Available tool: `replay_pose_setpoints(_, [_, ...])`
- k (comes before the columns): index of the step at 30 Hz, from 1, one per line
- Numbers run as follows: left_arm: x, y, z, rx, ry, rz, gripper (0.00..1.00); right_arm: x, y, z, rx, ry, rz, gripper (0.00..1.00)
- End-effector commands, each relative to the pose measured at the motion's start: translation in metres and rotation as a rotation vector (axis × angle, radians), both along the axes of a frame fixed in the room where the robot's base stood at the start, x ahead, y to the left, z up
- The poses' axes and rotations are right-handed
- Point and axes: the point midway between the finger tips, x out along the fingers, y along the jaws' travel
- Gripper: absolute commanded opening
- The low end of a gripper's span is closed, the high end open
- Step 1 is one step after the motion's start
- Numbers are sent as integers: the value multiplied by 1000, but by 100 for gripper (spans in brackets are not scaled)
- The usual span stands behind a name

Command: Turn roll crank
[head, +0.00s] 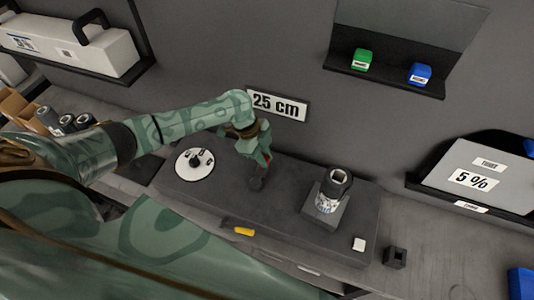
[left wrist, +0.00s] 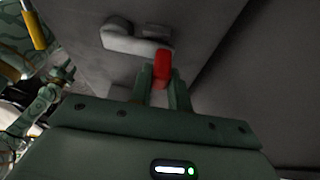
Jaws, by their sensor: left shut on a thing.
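My left gripper (head: 262,157) is over the dark grey bench block (head: 215,208), at its back middle below the "25 cm" sign. In the left wrist view my left gripper (left wrist: 164,90) is shut on a red crank handle (left wrist: 162,66), which stands up between the two fingers. In the head view only a sliver of red shows at the fingertips, and a dark crank part (head: 257,183) is just below them. How the crank joins the roll is hidden. My right gripper is not in view.
A white disc with a black knob (head: 195,163) lies left of the gripper. A dark-topped roll (head: 333,188) stands on a grey block to the right. A yellow piece (head: 244,231) is at the front edge. The "25 cm" sign (head: 278,104) is close behind the gripper.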

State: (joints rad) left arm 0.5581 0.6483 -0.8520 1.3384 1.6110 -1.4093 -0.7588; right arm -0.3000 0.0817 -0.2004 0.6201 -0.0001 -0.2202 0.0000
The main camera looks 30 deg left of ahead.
Motion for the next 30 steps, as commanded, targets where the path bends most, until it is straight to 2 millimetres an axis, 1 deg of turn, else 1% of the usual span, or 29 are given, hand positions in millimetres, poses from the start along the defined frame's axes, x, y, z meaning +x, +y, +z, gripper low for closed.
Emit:
replay_pose_setpoints(9, [0,-14,1,-1,-3,-221,0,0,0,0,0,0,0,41])
replay_pose_setpoints(15, [-1,-20,1,-1,-3,-313,0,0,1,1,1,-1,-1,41])
replay_pose_setpoints(22, [-2,-22,1,-1,-3,-360,0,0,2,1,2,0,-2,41])
replay_pose_setpoints(30, [-2,-22,1,-1,-3,-366,0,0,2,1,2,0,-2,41])
